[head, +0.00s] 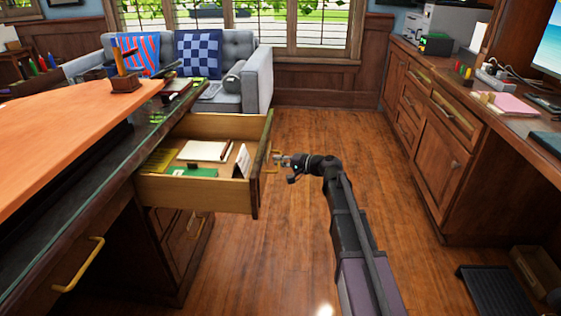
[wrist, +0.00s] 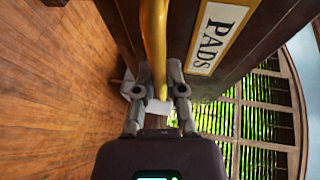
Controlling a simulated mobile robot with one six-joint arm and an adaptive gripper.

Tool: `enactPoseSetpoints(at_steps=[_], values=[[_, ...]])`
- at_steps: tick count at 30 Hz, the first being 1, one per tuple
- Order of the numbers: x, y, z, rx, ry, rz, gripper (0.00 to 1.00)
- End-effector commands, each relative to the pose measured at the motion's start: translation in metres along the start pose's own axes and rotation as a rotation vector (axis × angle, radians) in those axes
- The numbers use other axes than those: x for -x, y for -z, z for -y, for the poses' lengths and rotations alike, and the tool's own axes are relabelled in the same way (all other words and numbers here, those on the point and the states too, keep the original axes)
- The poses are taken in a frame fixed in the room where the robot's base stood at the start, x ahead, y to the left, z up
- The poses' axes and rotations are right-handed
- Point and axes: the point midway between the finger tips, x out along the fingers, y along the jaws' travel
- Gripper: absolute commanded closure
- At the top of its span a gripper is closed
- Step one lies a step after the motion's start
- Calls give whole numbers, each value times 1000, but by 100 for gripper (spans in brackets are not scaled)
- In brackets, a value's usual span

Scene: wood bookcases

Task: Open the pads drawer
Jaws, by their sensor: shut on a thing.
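The pads drawer (head: 195,194) stands pulled out from the desk in the head view. Inside it lie a white pad (head: 203,151), a green pad (head: 190,171) and a yellow pad (head: 158,160). The wrist view shows the drawer front with its "PADS" label (wrist: 218,35) and its brass handle (wrist: 153,45). My gripper (head: 281,160) is at the handle on the drawer front. In the wrist view my gripper (wrist: 158,92) has its fingers closed around the lower part of the handle. The fingertips partly hide that part.
The desk (head: 60,235) with another brass handle (head: 79,265) is at the left. A grey sofa (head: 255,80) stands behind it. Wooden cabinets (head: 440,145) line the right side. The wood floor (head: 315,115) between them is clear. A black tray (head: 494,290) lies at the lower right.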

Motion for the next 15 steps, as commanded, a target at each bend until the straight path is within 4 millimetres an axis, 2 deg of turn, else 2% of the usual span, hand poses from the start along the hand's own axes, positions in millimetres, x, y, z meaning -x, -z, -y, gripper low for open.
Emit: enactPoseSetpoints(at_steps=[6,7,10,15], values=[[-6,-4,1,1,1,9,100],[-6,-4,2,2,1,10,80],[-7,-5,2,2,1,10,50],[-7,-5,2,1,2,10,50]])
